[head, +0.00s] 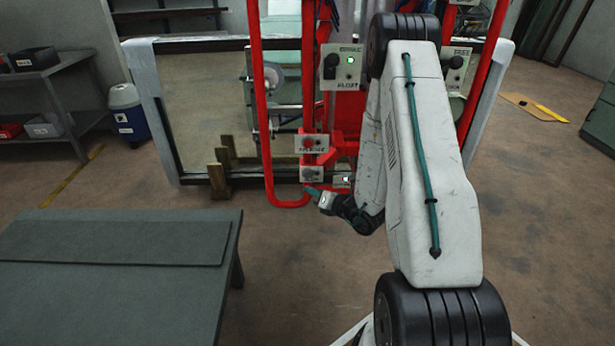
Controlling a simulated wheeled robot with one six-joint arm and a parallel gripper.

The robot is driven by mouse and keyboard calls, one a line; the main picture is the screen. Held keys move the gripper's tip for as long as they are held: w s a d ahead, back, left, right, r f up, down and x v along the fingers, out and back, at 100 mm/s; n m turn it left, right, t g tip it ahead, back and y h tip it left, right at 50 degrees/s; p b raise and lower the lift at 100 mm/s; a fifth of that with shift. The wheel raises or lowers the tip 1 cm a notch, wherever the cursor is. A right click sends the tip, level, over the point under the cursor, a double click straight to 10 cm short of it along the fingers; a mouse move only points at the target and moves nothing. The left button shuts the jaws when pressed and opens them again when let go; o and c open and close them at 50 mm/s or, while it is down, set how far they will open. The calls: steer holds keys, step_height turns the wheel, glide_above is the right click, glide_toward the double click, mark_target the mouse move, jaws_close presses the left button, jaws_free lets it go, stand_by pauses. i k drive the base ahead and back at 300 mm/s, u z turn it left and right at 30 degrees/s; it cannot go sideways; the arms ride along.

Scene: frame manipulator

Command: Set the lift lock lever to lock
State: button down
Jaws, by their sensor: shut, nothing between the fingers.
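Only the head view is given. My gripper (312,191) is at the low end of the red frame manipulator (256,110), its teal fingertips shut and empty. The tips are just below a small grey control box (312,174); I cannot tell whether they touch anything. A small box with a white light (343,180) is just right of them, partly hidden by the red frame and my arm. I cannot make out which part is the lift lock lever or its setting. A box with a red button (312,143) sits above.
A grey table (110,270) is at front left. Floor between is clear.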

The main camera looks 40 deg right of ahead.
mark_target(455, 63)
steer(key=z, duration=1.45)
